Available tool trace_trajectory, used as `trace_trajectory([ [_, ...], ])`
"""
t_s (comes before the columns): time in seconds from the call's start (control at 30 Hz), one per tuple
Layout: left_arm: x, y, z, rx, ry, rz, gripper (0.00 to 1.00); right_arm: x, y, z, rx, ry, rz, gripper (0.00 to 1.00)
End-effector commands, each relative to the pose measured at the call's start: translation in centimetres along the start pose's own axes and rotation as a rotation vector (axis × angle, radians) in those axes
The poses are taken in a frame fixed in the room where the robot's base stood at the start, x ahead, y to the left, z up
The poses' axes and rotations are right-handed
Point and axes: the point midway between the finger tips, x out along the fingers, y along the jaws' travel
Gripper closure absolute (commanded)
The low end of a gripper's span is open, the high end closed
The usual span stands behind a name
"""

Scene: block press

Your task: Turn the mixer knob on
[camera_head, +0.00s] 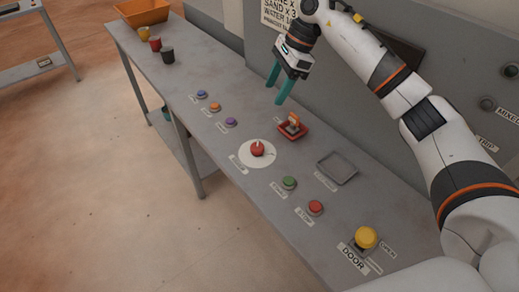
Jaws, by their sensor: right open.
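A red knob (257,149) with a pale pointer mark sits on a round white dial plate (269,158) on the grey bench. The small label beside the dial is too small to read surely. My right gripper (280,84) has teal fingers, spread apart and empty. It hangs over the far side of the bench, above and a little right of the knob in the picture, clear of it. My left gripper is not in view. A dark round lamp (487,104) is on the wall panel near a "MIXER" label (507,115).
A grey tray (349,172), green button (289,183), red button (315,207) and yellow DOOR button (366,237) lie nearer. Small blue, orange and purple buttons (231,122), cups (167,55) and an orange bin (143,13) are farther.

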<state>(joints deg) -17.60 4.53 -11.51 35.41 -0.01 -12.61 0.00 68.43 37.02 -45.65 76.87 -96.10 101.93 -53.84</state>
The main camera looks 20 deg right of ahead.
Motion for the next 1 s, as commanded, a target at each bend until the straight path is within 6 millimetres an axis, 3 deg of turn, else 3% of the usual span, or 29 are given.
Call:
trace_trajectory([
  [0.03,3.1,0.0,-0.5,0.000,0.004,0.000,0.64,2.9,0.0,1.2,0.001,-0.001,-0.001,0.41],
  [0.1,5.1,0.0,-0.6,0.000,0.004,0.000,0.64,4.7,0.0,2.0,0.001,-0.001,-0.001,0.41],
  [0.3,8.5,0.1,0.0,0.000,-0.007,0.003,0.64,7.8,0.0,3.2,0.000,0.000,0.000,0.41],
  [0.57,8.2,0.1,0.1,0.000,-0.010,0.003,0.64,9.6,0.0,3.2,0.001,0.000,-0.003,0.41],
  [1.0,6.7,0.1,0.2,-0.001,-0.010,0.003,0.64,17.8,-0.1,3.2,0.002,0.001,-0.003,0.41],
])
